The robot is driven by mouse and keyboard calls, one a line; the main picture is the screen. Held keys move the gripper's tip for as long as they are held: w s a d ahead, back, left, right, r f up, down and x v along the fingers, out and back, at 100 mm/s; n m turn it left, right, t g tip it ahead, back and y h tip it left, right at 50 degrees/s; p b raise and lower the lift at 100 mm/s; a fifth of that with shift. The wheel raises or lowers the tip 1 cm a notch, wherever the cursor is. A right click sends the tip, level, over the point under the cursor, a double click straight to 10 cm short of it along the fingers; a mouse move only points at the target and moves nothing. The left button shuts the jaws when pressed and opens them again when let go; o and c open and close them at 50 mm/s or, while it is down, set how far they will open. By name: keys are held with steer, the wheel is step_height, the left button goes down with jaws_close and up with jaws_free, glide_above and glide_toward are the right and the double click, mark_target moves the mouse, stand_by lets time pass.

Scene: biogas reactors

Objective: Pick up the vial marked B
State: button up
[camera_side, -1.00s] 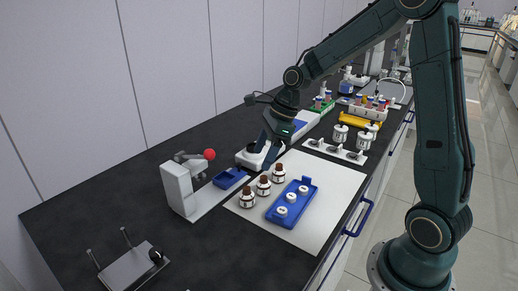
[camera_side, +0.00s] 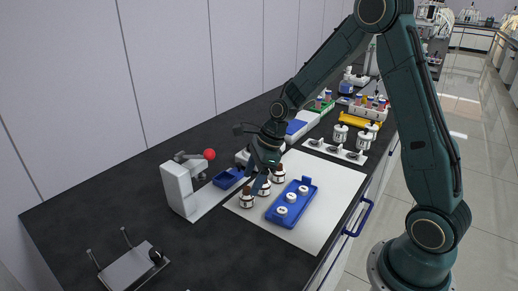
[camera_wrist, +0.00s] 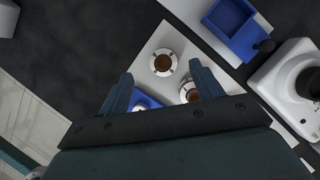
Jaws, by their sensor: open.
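Three brown-capped vials stand in a row on the white mat (camera_side: 325,214): a near one (camera_side: 246,199), a middle one (camera_side: 264,189) and a far one (camera_side: 279,174). Their markings are too small to read, so I cannot tell which is B. My gripper (camera_side: 257,188) is open and points down just above the near and middle vials, partly covering them. In the wrist view, one vial (camera_wrist: 163,62) stands upright just beyond the gap between my fingers (camera_wrist: 160,84). A second vial (camera_wrist: 188,91) is beside the right finger, partly hidden. The third is not visible there.
A blue rack (camera_side: 292,202) with several white caps lies right of the vials. A blue dish (camera_side: 228,178) and a white device with a red knob (camera_side: 209,154) stand to the left. White bottles in a holder (camera_side: 340,134) are behind. The mat's front right is clear.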

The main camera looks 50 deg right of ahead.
mark_target(248, 188)
steer(key=shift+x, duration=2.5)
steer(key=shift+d, duration=0.15)
steer(key=shift+w, duration=0.1)
steer(key=c, duration=1.1)
